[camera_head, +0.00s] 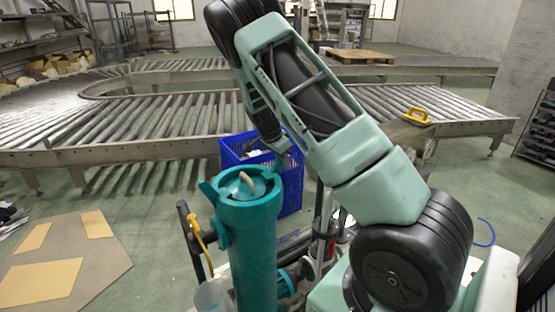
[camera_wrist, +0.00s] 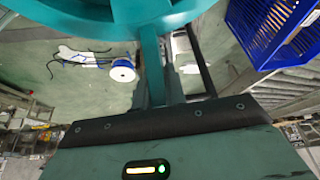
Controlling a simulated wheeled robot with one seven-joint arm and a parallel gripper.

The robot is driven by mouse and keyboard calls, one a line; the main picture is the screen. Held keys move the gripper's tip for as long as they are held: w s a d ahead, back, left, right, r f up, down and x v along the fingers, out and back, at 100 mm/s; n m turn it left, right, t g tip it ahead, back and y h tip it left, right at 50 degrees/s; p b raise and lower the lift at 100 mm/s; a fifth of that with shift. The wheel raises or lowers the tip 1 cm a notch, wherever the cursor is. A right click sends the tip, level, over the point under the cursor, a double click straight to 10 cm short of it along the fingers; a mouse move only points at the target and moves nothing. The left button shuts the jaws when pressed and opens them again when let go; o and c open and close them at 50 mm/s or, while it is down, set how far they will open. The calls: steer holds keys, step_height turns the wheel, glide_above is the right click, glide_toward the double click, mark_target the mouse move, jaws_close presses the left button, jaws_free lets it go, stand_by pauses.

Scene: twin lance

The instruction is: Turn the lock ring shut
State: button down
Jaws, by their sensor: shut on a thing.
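The lock ring (camera_head: 246,186) is a teal ring with lugs on top of an upright teal cylinder (camera_head: 256,255) in the head view. A pale curved piece shows at its centre. In the wrist view the ring (camera_wrist: 180,8) crosses the top edge, and a teal bar runs from it down towards my gripper. My gripper (camera_head: 281,150) is at the ring's far right side and is shut on a lug of it. The fingertips are partly hidden by the teal parts in the wrist view, and the grip is small in the head view.
A blue crate (camera_head: 291,184) stands just behind the cylinder. Roller conveyors (camera_head: 150,120) cross behind it, with a yellow handle-shaped piece (camera_head: 417,116) on the right one. A flat cardboard sheet (camera_head: 62,268) lies at left. A white spool (camera_wrist: 122,70) is on the floor.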

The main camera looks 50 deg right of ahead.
steer(key=shift+s+m, duration=0.4)
steer(key=shift+s, duration=0.1)
steer(key=shift+a, duration=0.1)
steer(key=c, duration=1.4)
jaws_free()
steer(key=shift+s, duration=0.1)
steer(key=shift+c, duration=0.2)
steer(key=b+v, duration=0.2)
steer(key=v, duration=1.5)
steer(key=shift+w+r+b, duration=0.25)
steer(key=shift+w+b, duration=0.1)
